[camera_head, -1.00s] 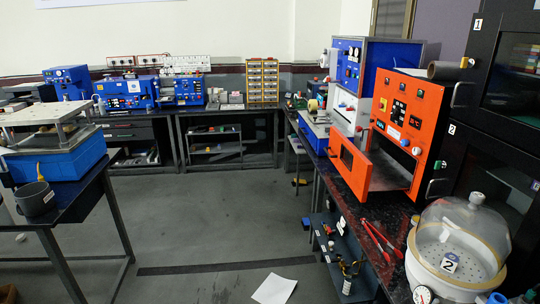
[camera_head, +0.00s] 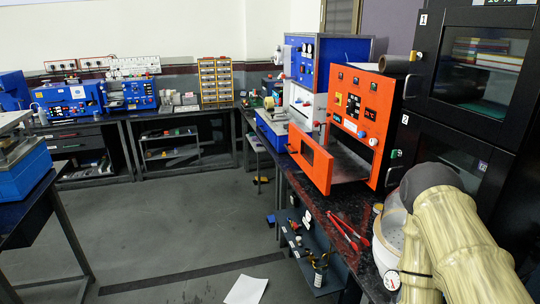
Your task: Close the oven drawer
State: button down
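The orange oven (camera_head: 368,115) stands on the dark speckled bench at the right of the head view. My tan arm, with a dark grey joint, reaches in from the lower right. My gripper is not in view.
A dark two-door cabinet (camera_head: 470,75) rises on the right. Red tongs (camera_head: 347,232) lie on the bench (camera_head: 335,215) in front of the oven. My arm partly hides a white round vessel (camera_head: 388,243). A paper sheet (camera_head: 246,290) lies on the open grey floor.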

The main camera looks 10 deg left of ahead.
aim_at(326, 166)
jog(key=u, duration=0.55)
jog(key=i, duration=2.1)
jog(key=z, duration=0.4)
